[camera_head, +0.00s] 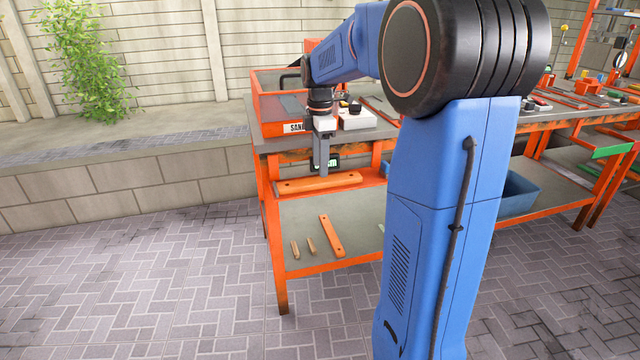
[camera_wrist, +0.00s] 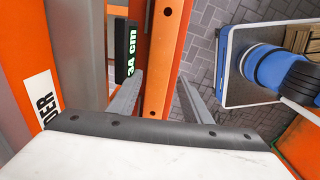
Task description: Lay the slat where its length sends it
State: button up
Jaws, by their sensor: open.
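An orange slat (camera_head: 318,183) with holes lies along the front edge of the workbench. In the wrist view the slat (camera_wrist: 168,50) runs between my gripper's (camera_wrist: 160,78) two spread fingers. My gripper (camera_head: 321,168) points down over the slat in the head view; it is open, and I cannot tell whether a finger touches the slat. A dark display (camera_wrist: 128,55) beside the slat reads 34 cm in green. The display also shows behind the gripper in the head view (camera_head: 325,163), partly hidden.
The lower shelf (camera_head: 350,215) holds another orange piece (camera_head: 332,236) and two short tan sticks (camera_head: 311,246). A blue bin (camera_head: 518,196) stands right. My arm hides the bench's middle.

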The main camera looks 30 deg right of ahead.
aim_at(320, 180)
notch_tip(320, 180, down, 5)
jog(key=shift+w+r, duration=0.1)
jog(key=shift+w, duration=0.05)
jog(key=shift+c, duration=0.4)
jog(key=c, duration=1)
jog(key=shift+r, duration=0.1)
